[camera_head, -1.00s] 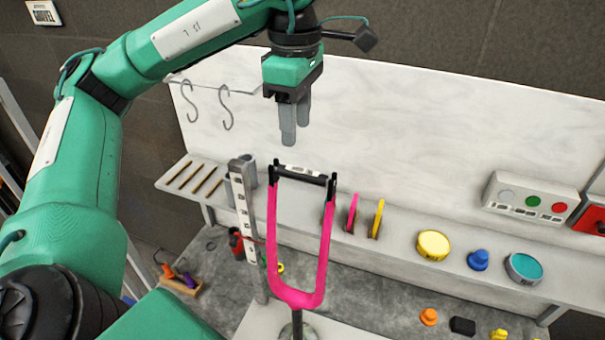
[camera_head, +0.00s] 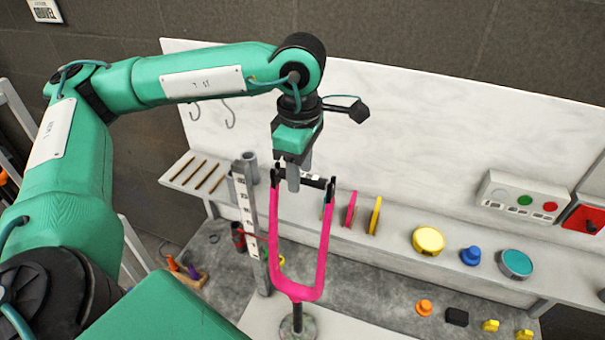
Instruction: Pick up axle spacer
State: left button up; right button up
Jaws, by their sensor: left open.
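The axle spacer (camera_head: 315,183) is a dark bar with a pale label, spanning the two black tips of an upright pink fork (camera_head: 325,250). My left gripper (camera_head: 298,180) points down over the spacer's left-middle part and is open. Its grey fingers overlap the bar in the picture and hide part of it. One finger shows in front of the bar and the other seems to be behind it. I cannot tell whether they touch the bar. The fork stands on a round metal base (camera_head: 298,328). My right gripper is not in view.
A ruled upright post (camera_head: 246,215) stands close left of the fork. A control box (camera_head: 520,197) sits at the right. Hooks hang on the back panel.

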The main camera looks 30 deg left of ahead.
pick_arm(q)
jog(key=shift+c, duration=0.5)
grip_shut()
jog(key=shift+r, duration=0.15)
